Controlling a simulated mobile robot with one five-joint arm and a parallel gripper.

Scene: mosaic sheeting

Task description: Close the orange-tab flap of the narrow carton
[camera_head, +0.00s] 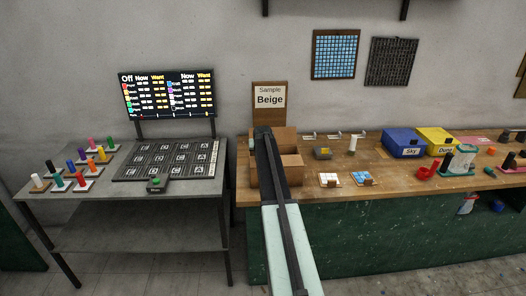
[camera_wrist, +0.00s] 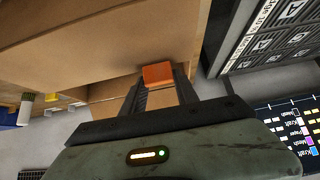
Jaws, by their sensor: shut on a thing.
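My gripper (camera_wrist: 160,82) has its two dark fingers shut on the orange tab (camera_wrist: 158,73) in the wrist view. The tab sits at the edge of a large brown cardboard surface (camera_wrist: 90,50), which looks like part of the carton; more cardboard shows between and below the fingers. In the head view a brown carton (camera_head: 290,161) stands at the left end of the wooden bench, with another cardboard part (camera_head: 285,138) behind it. My arm runs up across the cartons there and hides their middle, the tab and the fingertips. I cannot tell how far the flap is folded.
A "Beige" sample sign (camera_head: 269,97) stands behind the cartons. A grey table (camera_head: 95,185) with a keypad board (camera_head: 168,160) and screen (camera_head: 168,94) is left, across a narrow gap.

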